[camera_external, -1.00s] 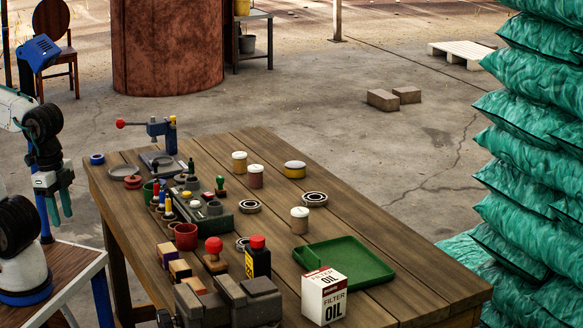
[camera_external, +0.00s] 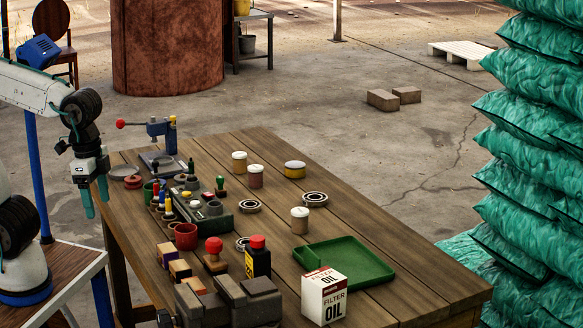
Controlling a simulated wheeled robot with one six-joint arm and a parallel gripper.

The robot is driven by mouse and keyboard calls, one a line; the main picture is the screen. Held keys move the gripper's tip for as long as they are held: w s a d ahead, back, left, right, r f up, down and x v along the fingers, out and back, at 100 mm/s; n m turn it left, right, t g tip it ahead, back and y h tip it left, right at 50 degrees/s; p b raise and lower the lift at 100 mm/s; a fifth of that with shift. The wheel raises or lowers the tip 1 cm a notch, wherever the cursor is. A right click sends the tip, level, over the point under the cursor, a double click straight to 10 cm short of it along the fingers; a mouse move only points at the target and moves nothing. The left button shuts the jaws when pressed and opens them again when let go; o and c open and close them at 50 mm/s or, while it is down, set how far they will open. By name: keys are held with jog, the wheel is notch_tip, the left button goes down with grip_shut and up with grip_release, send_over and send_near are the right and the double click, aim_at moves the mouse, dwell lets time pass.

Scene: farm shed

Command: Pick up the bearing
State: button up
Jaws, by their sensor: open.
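Three ring-shaped bearings show on the wooden table. One bearing (camera_external: 315,199) lies right of the middle. Another bearing (camera_external: 250,206) lies left of it, beside the grey tool block. A third bearing (camera_external: 242,243) is partly hidden behind the black bottle. My gripper (camera_external: 95,203) has teal fingers pointing down, apart and empty. In the picture it is at the table's left edge, well left of all three bearings.
A green tray (camera_external: 345,262), an oil filter box (camera_external: 324,296) and a black bottle with a red cap (camera_external: 258,258) stand near the front. Lidded jars (camera_external: 300,220) stand around the right bearing. A blue press (camera_external: 162,135) stands at the back left. The table's right side is fairly clear.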

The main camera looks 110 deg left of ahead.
jog(key=w+a+f+n, duration=0.2)
jog(key=w+a, duration=0.7)
jog(key=w+a+f+n, duration=0.3)
jog(key=w+a, duration=0.6)
jog(key=w, duration=0.1)
jog(key=w+a+f+n+g, duration=0.1)
jog(key=w+a+f, duration=0.15)
jog(key=a, duration=0.35)
jog(key=w+a+f, duration=0.2)
jog(key=a+f, duration=0.2)
jog(key=a, duration=0.1)
jog(key=f, duration=0.7)
jog(key=shift+s+a+f, duration=0.15)
jog(key=shift+a+f, duration=0.1)
jog(key=shift+a, duration=0.1)
jog(key=shift+f, duration=0.3)
jog(key=c, duration=1.1)
